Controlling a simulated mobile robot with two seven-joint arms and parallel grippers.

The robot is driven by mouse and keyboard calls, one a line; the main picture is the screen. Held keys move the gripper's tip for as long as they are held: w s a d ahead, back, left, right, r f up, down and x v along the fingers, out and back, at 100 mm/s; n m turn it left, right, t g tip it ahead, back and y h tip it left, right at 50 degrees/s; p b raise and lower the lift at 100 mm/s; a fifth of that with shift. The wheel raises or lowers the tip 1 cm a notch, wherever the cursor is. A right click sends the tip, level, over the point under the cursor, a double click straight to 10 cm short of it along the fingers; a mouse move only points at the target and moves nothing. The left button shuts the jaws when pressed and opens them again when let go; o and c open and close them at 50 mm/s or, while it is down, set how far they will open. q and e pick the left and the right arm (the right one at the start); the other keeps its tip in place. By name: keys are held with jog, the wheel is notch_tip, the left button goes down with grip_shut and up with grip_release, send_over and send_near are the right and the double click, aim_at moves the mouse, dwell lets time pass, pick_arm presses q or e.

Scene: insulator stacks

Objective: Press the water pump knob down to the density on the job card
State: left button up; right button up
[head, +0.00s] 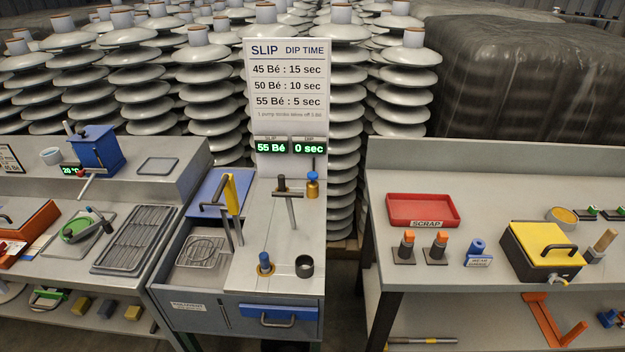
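A brass fitting with a blue knob (313,177) stands upright at the back right of the grey dip station (303,215). A second blue knob (265,258) stands in a yellow ring near the station's front; I cannot tell which is the water pump knob. The green display (271,148) reads 55 Bé, and the one beside it (309,147) reads 0 sec. The sign (288,85) above lists 45 Bé: 15 sec, 50 Bé: 10 sec, 55 Bé: 5 sec. A small white card (10,158) at the far left is unreadable. Neither of my grippers is in view.
A yellow upright tool (232,195) and black T-handles stand near the knobs. A dark round cup (304,266) sits right of the front knob. The right bench holds a red scrap tray (423,207) and a yellow-lidded box (541,246). A gap separates the station from that bench.

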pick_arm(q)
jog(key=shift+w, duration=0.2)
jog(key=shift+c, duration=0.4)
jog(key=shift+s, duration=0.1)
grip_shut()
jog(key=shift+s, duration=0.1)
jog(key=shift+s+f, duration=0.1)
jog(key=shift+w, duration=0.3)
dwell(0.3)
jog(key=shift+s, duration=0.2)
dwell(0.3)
